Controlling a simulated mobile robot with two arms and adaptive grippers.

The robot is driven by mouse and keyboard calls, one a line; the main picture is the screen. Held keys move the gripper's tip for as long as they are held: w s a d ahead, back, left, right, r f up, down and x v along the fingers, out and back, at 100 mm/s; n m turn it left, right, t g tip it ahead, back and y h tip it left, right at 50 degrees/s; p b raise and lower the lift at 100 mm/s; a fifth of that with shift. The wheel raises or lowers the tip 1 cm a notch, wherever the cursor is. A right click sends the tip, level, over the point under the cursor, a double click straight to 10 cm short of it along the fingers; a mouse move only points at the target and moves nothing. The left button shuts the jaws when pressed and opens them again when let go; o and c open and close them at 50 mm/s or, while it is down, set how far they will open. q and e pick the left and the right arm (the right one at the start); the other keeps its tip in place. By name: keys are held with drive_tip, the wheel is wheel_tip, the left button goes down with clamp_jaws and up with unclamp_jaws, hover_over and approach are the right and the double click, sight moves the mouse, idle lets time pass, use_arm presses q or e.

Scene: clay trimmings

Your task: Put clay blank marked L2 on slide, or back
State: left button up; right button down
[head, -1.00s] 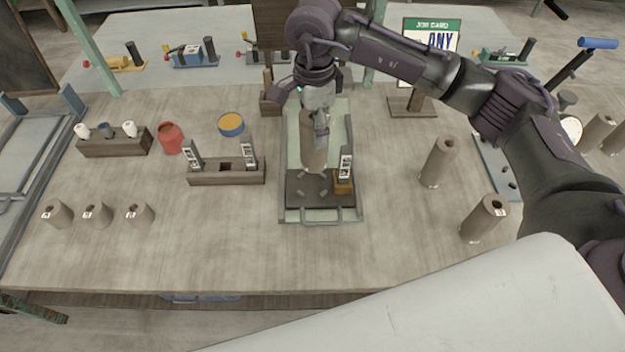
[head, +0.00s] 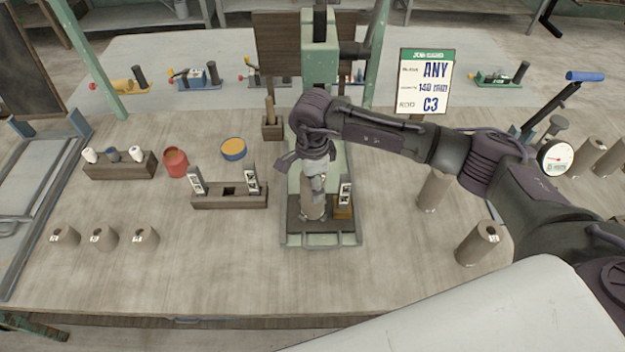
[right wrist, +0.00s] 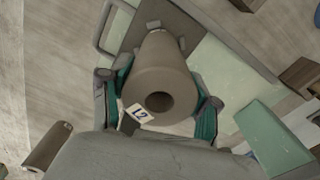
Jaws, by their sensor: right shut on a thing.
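My right gripper (head: 317,188) is shut on a grey-brown clay blank (head: 312,209) and holds it upright over the dark plate of the slide (head: 321,240). In the right wrist view the blank (right wrist: 160,80) has a round hole in its end and a tag (right wrist: 139,113) marked L2, between the two green-padded fingers. The blank's lower end is at the dark plate; I cannot tell whether it touches. A small wooden block with a white-marked upright (head: 344,203) stands just right of the blank on the slide. My left gripper is out of view.
Two blanks (head: 479,243) (head: 433,190) stand right of the slide, several more (head: 64,236) at the left. A wooden holder with two uprights (head: 228,197) is left of the slide. The job card (head: 424,80) reads ANY and C3. The table's front middle is clear.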

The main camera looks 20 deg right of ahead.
drive_tip(key=shift+f, duration=0.1)
drive_tip(key=shift+c, duration=1.2)
unclamp_jaws()
drive_tip(key=shift+r, duration=0.3)
wheel_tip(320, 180, up, 10)
drive_tip(key=b, duration=0.4)
drive_tip(key=shift+r, duration=0.1)
drive_tip(key=shift+r+b, duration=0.35)
drive_tip(key=shift+r, duration=0.45)
drive_tip(key=shift+f, duration=0.1)
